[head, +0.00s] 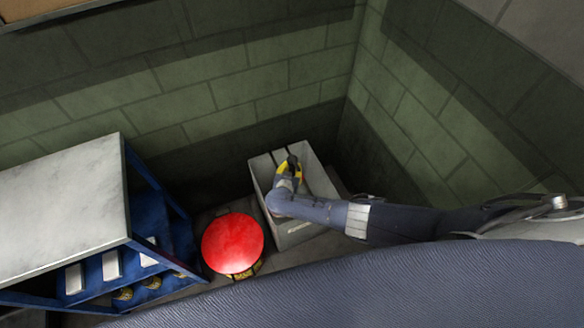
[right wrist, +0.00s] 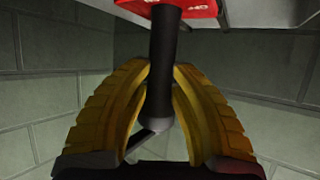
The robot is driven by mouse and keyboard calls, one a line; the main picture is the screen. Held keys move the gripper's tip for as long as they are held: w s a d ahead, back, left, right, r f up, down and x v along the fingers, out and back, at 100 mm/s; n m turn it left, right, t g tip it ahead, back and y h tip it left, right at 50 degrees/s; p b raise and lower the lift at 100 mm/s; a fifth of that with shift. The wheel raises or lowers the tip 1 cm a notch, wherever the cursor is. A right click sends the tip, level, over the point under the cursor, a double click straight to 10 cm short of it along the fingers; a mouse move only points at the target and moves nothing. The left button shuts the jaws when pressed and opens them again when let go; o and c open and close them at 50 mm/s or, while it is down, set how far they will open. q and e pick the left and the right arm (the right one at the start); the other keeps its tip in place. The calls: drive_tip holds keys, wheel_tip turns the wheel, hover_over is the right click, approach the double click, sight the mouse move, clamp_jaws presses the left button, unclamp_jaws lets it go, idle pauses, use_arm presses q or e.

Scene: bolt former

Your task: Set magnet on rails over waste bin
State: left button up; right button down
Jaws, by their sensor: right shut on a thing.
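The grey waste bin (head: 288,237) stands on the floor in the corner of the walls. My right arm reaches in from the right, and my right gripper (head: 289,168) is over the bin's opening. In the right wrist view, the yellow fingers of my right gripper (right wrist: 160,85) are shut on the black handle (right wrist: 163,55) of what looks like the magnet. A red part (right wrist: 185,12) with white lettering is at the handle's far end. In the head view the gripper hides most of the magnet. Dark bars, probably the rails, show partly at the bin's top; contact cannot be told. My left gripper is out of view.
A round red object (head: 232,243) stands just left of the bin. A blue-framed bench (head: 60,205) with a pale top is farther left, with several items on its lower shelf. Green block walls close off the back and right.

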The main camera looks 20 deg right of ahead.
idle(0.4)
drive_tip(key=c, duration=1.1)
unclamp_jaws()
drive_tip(key=shift+s, duration=0.15)
